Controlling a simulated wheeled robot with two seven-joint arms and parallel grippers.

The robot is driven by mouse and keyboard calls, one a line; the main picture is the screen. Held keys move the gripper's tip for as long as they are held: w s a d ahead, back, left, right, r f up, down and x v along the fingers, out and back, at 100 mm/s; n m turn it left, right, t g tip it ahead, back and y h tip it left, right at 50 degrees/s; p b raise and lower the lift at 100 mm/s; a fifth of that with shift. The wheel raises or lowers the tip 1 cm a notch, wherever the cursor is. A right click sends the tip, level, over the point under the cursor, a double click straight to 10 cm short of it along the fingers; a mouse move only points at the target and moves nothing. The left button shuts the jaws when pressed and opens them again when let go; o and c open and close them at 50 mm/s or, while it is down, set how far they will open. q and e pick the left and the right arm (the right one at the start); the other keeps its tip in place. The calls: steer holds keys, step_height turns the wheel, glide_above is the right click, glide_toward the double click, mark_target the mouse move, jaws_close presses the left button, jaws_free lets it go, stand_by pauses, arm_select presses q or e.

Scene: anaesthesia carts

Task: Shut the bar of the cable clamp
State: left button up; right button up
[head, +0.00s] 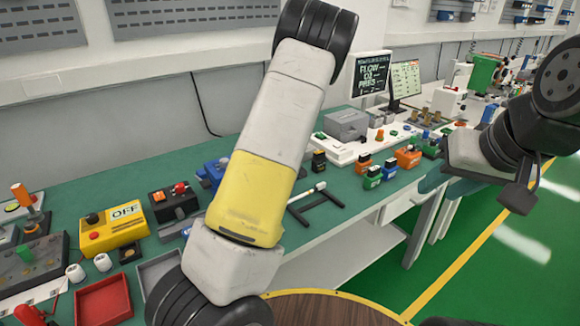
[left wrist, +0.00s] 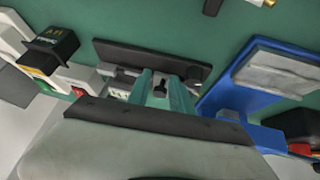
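In the left wrist view, my left gripper (left wrist: 160,92) has its teal fingertips close together at a low dark-and-grey fixture (left wrist: 112,50), which looks like the cable clamp. A small dark part shows between the fingers. I cannot tell whether they grip it or only touch it. The fingers hide the middle of the fixture, and its bar cannot be made out clearly. In the head view my left arm crosses the middle and hides the left gripper and this fixture. My right gripper (head: 448,184) hangs at the right by the table's front edge, away from the fixture; its finger gap is unclear.
A blue device with a grey top (left wrist: 280,66) stands close to the right of the left gripper. A black block (left wrist: 48,48) is at the left. The green table (head: 345,190) also holds a yellow OFF box (head: 112,228), a red tray (head: 103,300) and a black stand (head: 318,204).

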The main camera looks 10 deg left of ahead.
arm_select(q)
steer(key=shift+s+a+f, duration=0.25)
steer(key=shift+s+a, duration=0.1)
steer(key=shift+a, duration=0.15)
steer(key=shift+d+r, duration=0.1)
steer(key=shift+r, duration=0.15)
steer(key=v, duration=0.7)
steer(key=shift+d+r, duration=0.3)
steer(key=shift+d, duration=0.1)
